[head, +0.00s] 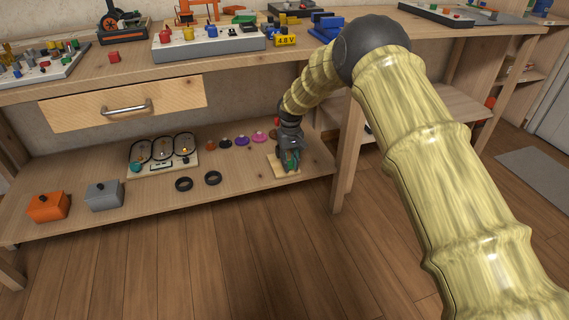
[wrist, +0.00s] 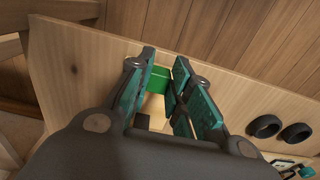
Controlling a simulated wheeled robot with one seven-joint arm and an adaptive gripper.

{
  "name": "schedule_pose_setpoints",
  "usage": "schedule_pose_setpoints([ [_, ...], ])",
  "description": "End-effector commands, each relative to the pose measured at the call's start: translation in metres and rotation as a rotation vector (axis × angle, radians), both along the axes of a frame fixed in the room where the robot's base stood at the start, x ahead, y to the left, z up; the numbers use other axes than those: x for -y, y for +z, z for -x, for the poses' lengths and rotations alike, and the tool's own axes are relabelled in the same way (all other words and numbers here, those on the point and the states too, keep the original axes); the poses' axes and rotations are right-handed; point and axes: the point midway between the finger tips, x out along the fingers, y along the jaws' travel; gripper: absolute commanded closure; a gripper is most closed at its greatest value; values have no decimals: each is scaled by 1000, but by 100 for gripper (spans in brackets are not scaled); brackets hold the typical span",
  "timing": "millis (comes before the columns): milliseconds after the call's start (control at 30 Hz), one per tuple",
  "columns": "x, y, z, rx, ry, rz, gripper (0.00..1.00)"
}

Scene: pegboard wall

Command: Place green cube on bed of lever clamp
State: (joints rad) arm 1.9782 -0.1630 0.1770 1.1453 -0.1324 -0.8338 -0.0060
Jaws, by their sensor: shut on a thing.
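My gripper (head: 290,160) reaches down to the right end of the lower shelf in the head view. In the wrist view its two teal-padded fingers (wrist: 163,80) are shut on the green cube (wrist: 158,78), which shows between the fingertips. Below the gripper in the head view lies a light wooden board (head: 281,172), mostly hidden by the gripper. Part of a pale base and a small dark block show between the fingers in the wrist view. I cannot tell whether this is the lever clamp, or whether the cube touches it.
On the lower shelf (head: 235,203), two black rings (head: 213,178) lie left of my gripper, with several coloured knobs behind. A panel with three round dials (head: 163,152), a grey box (head: 104,195) and an orange box (head: 48,206) stand farther left. A table leg (head: 346,160) stands close at right.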

Motion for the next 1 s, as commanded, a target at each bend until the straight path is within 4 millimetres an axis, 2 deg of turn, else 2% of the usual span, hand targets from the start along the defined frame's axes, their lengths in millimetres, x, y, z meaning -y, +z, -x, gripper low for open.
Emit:
schedule_pose_setpoints([
  [100, -6, -4, -18, 2, 0, -1, 91],
  [400, -18, -3, -53, 2, 0, -1, 91],
  [667, -20, -2, -62, 1, 0, 0, 91],
  [1000, -20, -34, -61, 0, 0, 0, 91],
])
